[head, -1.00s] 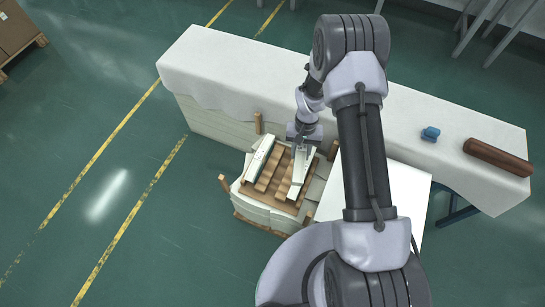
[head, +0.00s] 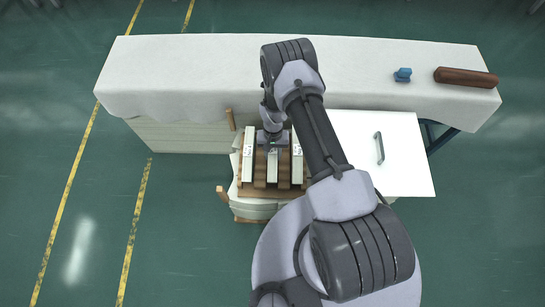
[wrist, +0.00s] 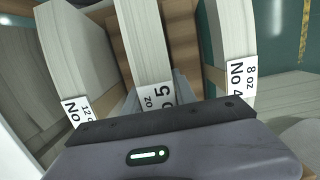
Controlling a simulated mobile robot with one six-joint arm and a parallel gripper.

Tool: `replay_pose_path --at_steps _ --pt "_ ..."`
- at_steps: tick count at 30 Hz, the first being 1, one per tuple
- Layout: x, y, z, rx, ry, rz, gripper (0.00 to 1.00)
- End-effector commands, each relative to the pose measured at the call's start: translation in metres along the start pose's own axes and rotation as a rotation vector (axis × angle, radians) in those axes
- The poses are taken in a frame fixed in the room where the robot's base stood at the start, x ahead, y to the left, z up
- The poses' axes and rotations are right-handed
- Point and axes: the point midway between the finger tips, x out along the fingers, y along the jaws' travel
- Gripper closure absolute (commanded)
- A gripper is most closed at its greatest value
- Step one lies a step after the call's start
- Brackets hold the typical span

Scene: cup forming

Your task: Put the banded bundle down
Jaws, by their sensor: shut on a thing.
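My gripper (head: 272,140) is shut on the banded bundle (head: 272,166), a long pale stack with a white label. In the wrist view the held bundle (wrist: 145,45) runs away from the jaws (wrist: 157,103), its label upside down and showing a 5. It lies between two similar bundles over a slatted wooden tray (head: 260,187). The left bundle (head: 249,157) and right bundle (head: 297,165) stand apart from it with gaps. I cannot tell whether its underside touches the slats.
The wrist view shows neighbouring labelled bundles close on the left (wrist: 75,45) and right (wrist: 232,40). Wooden posts (head: 230,119) rise at the tray's left side. A white-covered table (head: 190,70) runs behind, bearing a blue object (head: 402,75) and brown roll (head: 465,77). A white panel with a handle (head: 400,150) is right.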

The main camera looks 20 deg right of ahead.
Motion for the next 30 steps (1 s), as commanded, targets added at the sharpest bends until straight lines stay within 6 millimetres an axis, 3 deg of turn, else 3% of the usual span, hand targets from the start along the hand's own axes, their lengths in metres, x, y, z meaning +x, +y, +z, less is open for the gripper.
replay_pose_path --at_steps 1,11,12,15,25,30 --pt "0.008 0.0 -0.002 0.0 0.001 0.0 1.0" --pt "0.009 0.0 -0.002 0.0 0.001 0.0 1.0" --pt "0.01 0.0 -0.002 0.0 0.001 0.0 0.65" --pt "0.009 0.0 -0.002 0.0 0.0 0.0 0.46" --pt "0.005 0.0 -0.001 0.0 0.0 0.0 0.46" --pt "-0.036 0.0 -0.001 0.0 0.002 -0.001 0.46"
